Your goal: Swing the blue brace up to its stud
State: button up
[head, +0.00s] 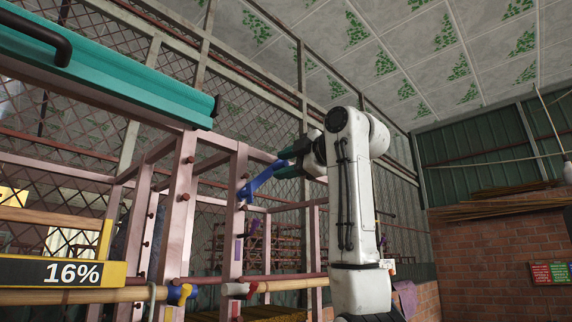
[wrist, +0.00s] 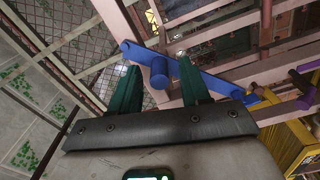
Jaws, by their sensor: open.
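The blue brace (head: 262,181) slants on the pink frame in the head view, its lower left end at a post and its upper right end by my gripper (head: 279,163). In the wrist view the blue brace (wrist: 215,82) runs from upper left to lower right, with a round blue knob (wrist: 160,75) standing out from it. My gripper (wrist: 159,68) is open, its green fingers on either side of the knob; I cannot tell whether they touch it. Several dark red studs show on the posts, one of them (head: 190,160) at upper left; which belongs to the brace is unclear.
The pink frame's post (head: 235,215) stands close left of my arm. A teal beam (head: 110,75) with a black handle juts in at upper left. A purple bar (wrist: 303,82) and a yellow part (wrist: 296,147) are at the wrist view's right. A brick wall (head: 490,255) stands far right.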

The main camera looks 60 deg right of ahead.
jog(key=shift+s, duration=0.1)
jog(key=b+v, duration=0.3)
jog(key=v, duration=0.7)
jog(key=shift+s+b, duration=0.25)
jog(key=shift+b, duration=0.15)
jog(key=shift+a, duration=0.15)
